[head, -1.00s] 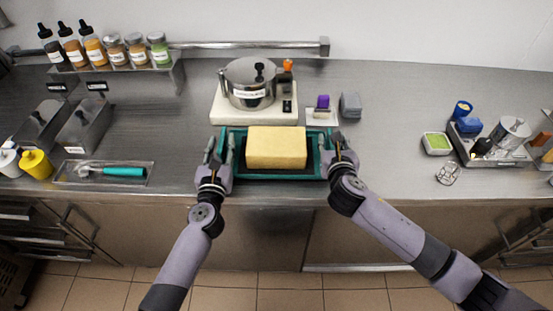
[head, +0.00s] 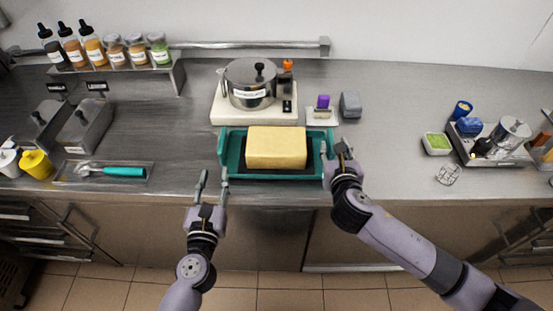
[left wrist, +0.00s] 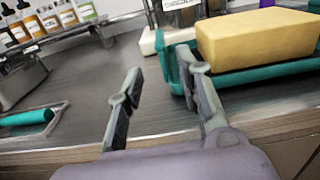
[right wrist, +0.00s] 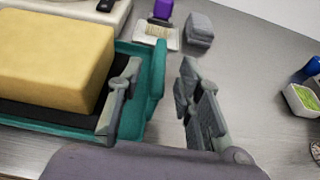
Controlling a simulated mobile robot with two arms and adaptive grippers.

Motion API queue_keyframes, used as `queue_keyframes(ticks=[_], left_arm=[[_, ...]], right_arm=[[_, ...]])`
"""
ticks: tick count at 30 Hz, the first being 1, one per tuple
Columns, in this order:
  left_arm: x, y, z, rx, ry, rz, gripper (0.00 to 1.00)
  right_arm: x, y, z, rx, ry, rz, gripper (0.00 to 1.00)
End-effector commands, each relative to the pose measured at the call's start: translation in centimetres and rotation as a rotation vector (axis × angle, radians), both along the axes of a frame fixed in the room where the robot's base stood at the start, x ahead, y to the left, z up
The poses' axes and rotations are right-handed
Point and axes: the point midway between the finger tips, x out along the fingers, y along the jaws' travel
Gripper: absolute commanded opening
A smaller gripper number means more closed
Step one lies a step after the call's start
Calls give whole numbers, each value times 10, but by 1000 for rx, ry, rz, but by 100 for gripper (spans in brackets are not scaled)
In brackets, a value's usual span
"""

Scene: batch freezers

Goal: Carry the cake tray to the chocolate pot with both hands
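The teal cake tray (head: 235,153) rests on the steel counter with a yellow block cake (head: 276,148) on its dark base. The chocolate pot (head: 250,84), a lidded steel pot with a label, stands on a white warmer just behind the tray. My left gripper (head: 214,180) is open and empty, in front and left of the tray, apart from it; it also shows in the left wrist view (left wrist: 165,95). My right gripper (head: 335,155) is at the tray's right end; in the right wrist view its open fingers (right wrist: 160,100) stand either side of the tray's right wall.
Right of the warmer (head: 227,110) are a purple-handled brush on a small tray (head: 322,116) and a grey block (head: 350,104). A teal-handled tool (head: 122,172) lies at left. A scale with containers (head: 490,150) stands at far right.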

Motion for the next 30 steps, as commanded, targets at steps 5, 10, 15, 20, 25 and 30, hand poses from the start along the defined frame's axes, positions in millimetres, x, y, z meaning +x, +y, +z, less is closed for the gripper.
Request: queue_keyframes(ticks=[5,10,15,20,25,30], left_arm=[[0,0,0,0,0,0,33],[0,0,0,0,0,0,33],[0,0,0,0,0,0,33],[0,0,0,0,0,0,33],[0,0,0,0,0,0,33],[0,0,0,0,0,0,33]], right_arm=[[-39,2,11,0,2,3,33],[-63,2,19,1,0,2,33],[-73,2,23,-1,0,0,33],[-74,2,23,-1,-1,0,33],[-74,2,23,-1,-1,0,33],[-74,2,23,0,0,0,33]])
